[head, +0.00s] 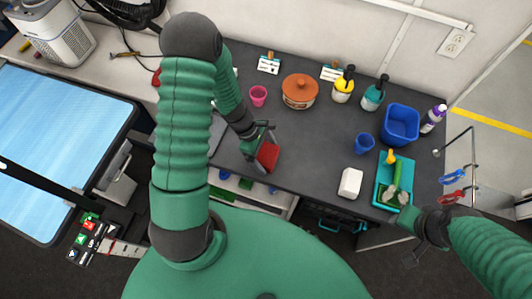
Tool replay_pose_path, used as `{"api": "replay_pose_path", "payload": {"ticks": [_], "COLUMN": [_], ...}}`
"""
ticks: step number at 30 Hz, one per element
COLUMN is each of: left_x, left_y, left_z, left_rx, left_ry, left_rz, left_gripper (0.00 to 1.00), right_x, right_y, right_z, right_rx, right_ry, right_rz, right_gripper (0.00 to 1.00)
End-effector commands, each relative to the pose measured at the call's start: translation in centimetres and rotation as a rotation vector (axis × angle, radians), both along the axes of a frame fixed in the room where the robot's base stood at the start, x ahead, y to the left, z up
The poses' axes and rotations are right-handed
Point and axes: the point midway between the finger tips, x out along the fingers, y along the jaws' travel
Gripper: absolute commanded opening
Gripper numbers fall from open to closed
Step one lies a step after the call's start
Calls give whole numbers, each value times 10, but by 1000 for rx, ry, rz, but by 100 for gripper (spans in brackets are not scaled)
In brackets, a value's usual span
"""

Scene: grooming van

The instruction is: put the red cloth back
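The red cloth (267,156) is a small, dark red piece over the front part of the dark counter (305,150). My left gripper (261,147) reaches in from the left with its fingers at the cloth and appears shut on it. I cannot tell clearly whether the cloth touches the counter. Another bit of red (156,78) shows at the back left, mostly hidden behind my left arm.
A pink cup (258,95), an orange lidded pot (299,91), bottles (343,88), a blue bin (400,124), a blue cup (365,143), a white block (350,183) and a teal tray (380,193) stand on the counter. Its middle is clear. A blue-topped table (60,130) stands left.

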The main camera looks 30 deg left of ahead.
Motion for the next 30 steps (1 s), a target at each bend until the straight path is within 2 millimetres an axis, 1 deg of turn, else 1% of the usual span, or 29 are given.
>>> {"api": "replay_pose_path", "payload": {"ticks": [1,14,18,20,23,27,30], "left_x": [0,0,0,0,-2,-6,-9], "left_y": [8,6,8,11,20,33,41], "left_z": [-3,-3,4,13,35,71,91], "left_rx": [23,19,19,21,22,22,21], "left_ry": [2,3,1,-2,-5,-5,-3], "left_rz": [18,15,14,13,13,12,13], "left_gripper": [100,100,100,100,100,100,100], "right_x": [0,0,0,0,0,0,0], "right_y": [0,-1,0,0,0,0,0], "right_z": [-1,-1,2,2,4,5,5], "right_rx": [0,0,0,0,0,0,0], "right_ry": [0,0,0,0,0,0,0], "right_rz": [-1,-2,-1,-1,-1,-1,-1], "right_gripper": [40,40,40,40,40,40,40]}}
